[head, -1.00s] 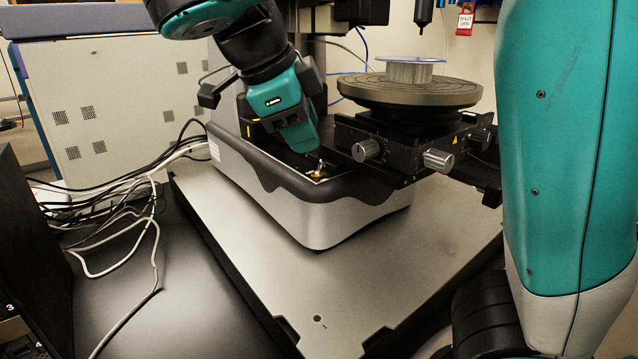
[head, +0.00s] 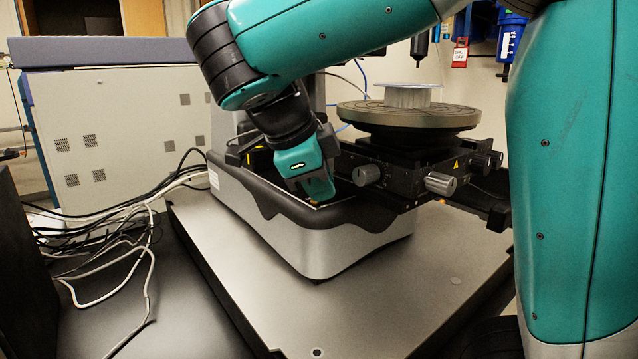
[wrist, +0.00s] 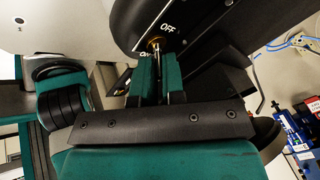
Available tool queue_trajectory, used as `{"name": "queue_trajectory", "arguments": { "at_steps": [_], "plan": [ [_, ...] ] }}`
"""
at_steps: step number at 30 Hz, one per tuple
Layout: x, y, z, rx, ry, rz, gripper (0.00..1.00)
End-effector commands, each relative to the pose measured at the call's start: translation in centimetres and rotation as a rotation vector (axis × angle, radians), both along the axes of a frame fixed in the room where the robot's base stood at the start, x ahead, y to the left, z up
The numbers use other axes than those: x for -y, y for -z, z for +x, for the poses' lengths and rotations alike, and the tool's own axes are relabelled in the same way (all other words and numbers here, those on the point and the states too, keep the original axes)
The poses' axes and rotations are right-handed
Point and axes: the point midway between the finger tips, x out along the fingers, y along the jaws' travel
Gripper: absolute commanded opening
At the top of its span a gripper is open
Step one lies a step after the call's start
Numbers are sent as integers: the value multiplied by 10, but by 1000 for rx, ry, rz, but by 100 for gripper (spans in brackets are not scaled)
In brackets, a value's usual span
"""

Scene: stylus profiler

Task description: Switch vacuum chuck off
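The vacuum chuck switch is a small metal toggle with a brass collar (wrist: 156,43), set in the instrument's dark top panel. In the wrist view "OFF" is printed beside it and a partly hidden "ON" on the other side. My gripper (wrist: 158,60) has its two teal fingers at the toggle, one on either side of its lever. The gap between them is narrow, and I cannot tell whether they touch the lever. In the head view my gripper (head: 318,196) covers most of the switch. The round chuck (head: 408,115) carries a grey cylinder with a clear disc (head: 410,92).
The stage with its silver knobs (head: 440,184) stands close to the right of my gripper. The instrument base (head: 310,245) sits on a grey plate. Loose cables (head: 110,235) lie at the left. A red tag (head: 460,55) hangs behind.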

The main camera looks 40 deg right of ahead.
Motion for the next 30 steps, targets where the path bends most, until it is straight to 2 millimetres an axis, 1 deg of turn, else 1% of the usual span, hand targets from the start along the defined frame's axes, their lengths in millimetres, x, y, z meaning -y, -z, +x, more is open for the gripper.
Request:
{"name": "queue_trajectory", "arguments": {
  "at_steps": [8, 13, 21, 30],
  "plan": [
    [0, -3, 2, -30, 1, -1, 0],
    [0, -6, 4, -112, 3, -1, 0],
    [0, -11, 12, -335, 3, 0, 0],
    [0, -11, 20, -597, 2, 1, 0]
  ]
}}
